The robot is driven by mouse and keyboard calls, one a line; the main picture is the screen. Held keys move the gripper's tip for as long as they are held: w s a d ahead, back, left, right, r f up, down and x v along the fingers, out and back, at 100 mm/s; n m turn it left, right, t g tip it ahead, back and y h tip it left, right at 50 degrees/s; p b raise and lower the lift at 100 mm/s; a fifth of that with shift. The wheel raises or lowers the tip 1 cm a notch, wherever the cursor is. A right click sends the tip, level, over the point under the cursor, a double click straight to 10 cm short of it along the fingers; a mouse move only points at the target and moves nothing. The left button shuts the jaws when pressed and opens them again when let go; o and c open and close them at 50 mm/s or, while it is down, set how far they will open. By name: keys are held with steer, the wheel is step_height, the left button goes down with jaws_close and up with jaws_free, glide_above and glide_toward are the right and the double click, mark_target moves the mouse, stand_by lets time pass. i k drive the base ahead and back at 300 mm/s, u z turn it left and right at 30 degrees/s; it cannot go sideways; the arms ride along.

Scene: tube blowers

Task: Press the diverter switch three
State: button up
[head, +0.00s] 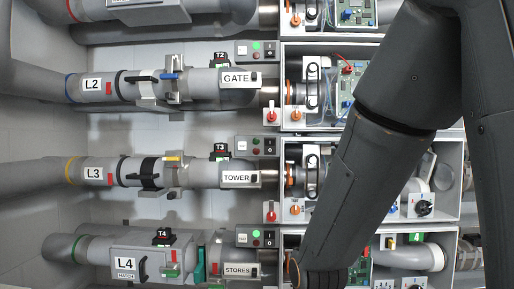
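No part is readably marked as a diverter switch, so I cannot tell which part it is. In line L3, a black and red unit labelled T3 (219,151) stands on the grey pipe. My arm crosses the right side and runs down to the bottom edge. My gripper is not in view.
Line L2 with its GATE plate (237,79) runs above; line L4 with its STORES plate (238,270) runs below. Open cabinets (446,177) with green boards and knobs are at right, partly hidden by my arm. Grey pipes (30,171) come from the left.

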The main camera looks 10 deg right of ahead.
mark_target(269, 143)
steer(key=z, duration=1.95)
steer(key=k, duration=0.8)
steer(key=u, duration=1.45)
steer(key=i, duration=0.55)
